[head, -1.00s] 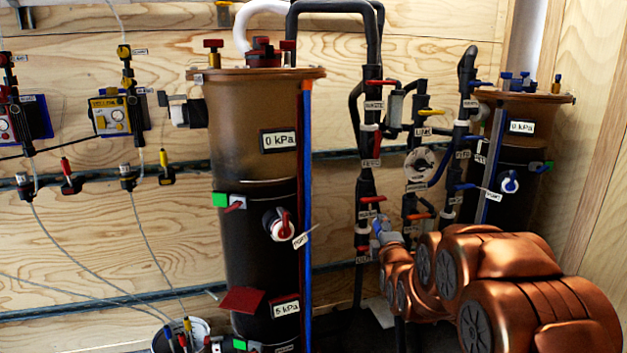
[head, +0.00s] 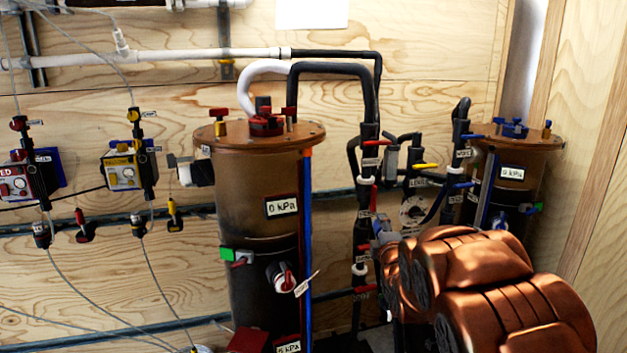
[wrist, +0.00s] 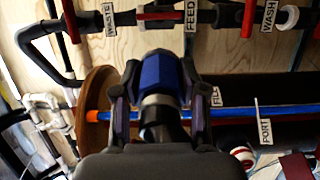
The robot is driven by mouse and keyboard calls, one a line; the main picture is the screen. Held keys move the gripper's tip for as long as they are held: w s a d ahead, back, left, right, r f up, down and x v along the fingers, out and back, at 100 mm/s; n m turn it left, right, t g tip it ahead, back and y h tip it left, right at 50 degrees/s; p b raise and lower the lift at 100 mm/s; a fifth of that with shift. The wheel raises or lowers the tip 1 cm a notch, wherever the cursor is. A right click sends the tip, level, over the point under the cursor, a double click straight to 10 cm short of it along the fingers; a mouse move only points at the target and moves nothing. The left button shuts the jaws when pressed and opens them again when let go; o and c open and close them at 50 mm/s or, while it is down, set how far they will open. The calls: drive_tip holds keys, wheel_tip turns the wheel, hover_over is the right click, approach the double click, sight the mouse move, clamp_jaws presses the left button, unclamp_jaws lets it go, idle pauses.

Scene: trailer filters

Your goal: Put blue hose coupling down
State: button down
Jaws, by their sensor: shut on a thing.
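The blue hose coupling (wrist: 158,76) is in the wrist view, with a black and grey part below it. My gripper (wrist: 153,88) is shut on it, one finger on each side. Behind it are the brown flange and dark body of a filter column (wrist: 245,85), with a blue tube (wrist: 225,115) along it. In the head view my copper arm covers the lower right, and the gripper and coupling are mostly hidden behind it, beside the black pipes.
A large filter column (head: 258,190) stands in the middle and a smaller one (head: 512,185) at the right. Black pipes (head: 365,200) with red, yellow and blue valves stand between them. Pump boxes with thin hoses (head: 122,172) hang on the wooden wall at left.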

wheel_tip(320, 180, up, 12)
drive_tip(key=p, duration=1)
drive_tip(key=shift+p, duration=0.35)
drive_tip(key=shift+d, duration=0.1)
